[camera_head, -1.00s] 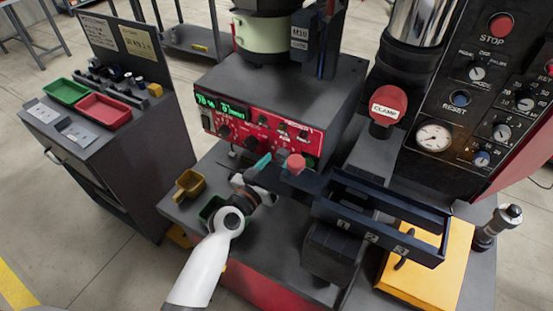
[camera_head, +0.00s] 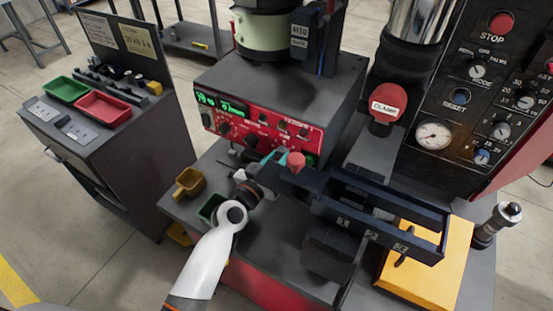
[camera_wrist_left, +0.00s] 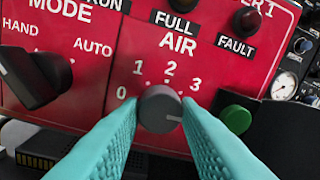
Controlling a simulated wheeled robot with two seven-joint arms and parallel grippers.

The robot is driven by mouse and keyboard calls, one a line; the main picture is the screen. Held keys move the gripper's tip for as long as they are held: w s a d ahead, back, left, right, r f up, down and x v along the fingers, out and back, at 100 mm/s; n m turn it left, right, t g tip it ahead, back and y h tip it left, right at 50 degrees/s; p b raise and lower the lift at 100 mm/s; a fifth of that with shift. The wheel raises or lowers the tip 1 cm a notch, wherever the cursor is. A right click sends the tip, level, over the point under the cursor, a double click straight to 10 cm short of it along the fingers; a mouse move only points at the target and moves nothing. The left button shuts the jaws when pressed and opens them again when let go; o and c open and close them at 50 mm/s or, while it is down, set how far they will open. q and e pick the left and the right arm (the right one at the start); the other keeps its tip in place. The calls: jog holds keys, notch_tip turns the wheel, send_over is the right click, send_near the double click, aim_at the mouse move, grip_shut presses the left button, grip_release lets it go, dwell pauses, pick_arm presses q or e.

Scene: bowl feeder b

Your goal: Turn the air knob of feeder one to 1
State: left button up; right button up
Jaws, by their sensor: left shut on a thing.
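The feeder's red control panel (camera_head: 232,125) stands in the middle of the head view. In the left wrist view, the grey air knob (camera_wrist_left: 160,108) sits below the AIR label, with marks 0, 1, 2 and 3 around it. A pale line on the knob's face points right, slightly downward, away from the 1 mark. My left gripper (camera_head: 273,157) is at the panel's lower part. In the left wrist view its teal fingers (camera_wrist_left: 160,122) lie either side of the knob, shut on it. In the head view the knob is hard to make out. My right gripper is out of view.
The black MODE knob (camera_wrist_left: 35,78) is left of the air knob, and a green button (camera_wrist_left: 236,119) is close on its right. A red ball knob (camera_head: 296,161) and dark rail frame (camera_head: 380,215) stand right of my gripper.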

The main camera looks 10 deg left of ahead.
pick_arm(q)
jog(key=n, duration=0.7)
jog(key=shift+b, duration=0.3)
jog(key=n, duration=0.6)
jog(key=shift+n+t, duration=0.4)
jog(key=n+y, duration=0.1)
jog(key=n, duration=0.5)
jog(key=shift+d+n+p, duration=0.1)
jog(key=shift+n+p, duration=0.2)
jog(key=shift+p, duration=0.1)
jog(key=n+p, duration=0.1)
jog(key=n, duration=0.3)
jog(key=shift+f+n, duration=0.1)
jog(key=shift+n, duration=1.3)
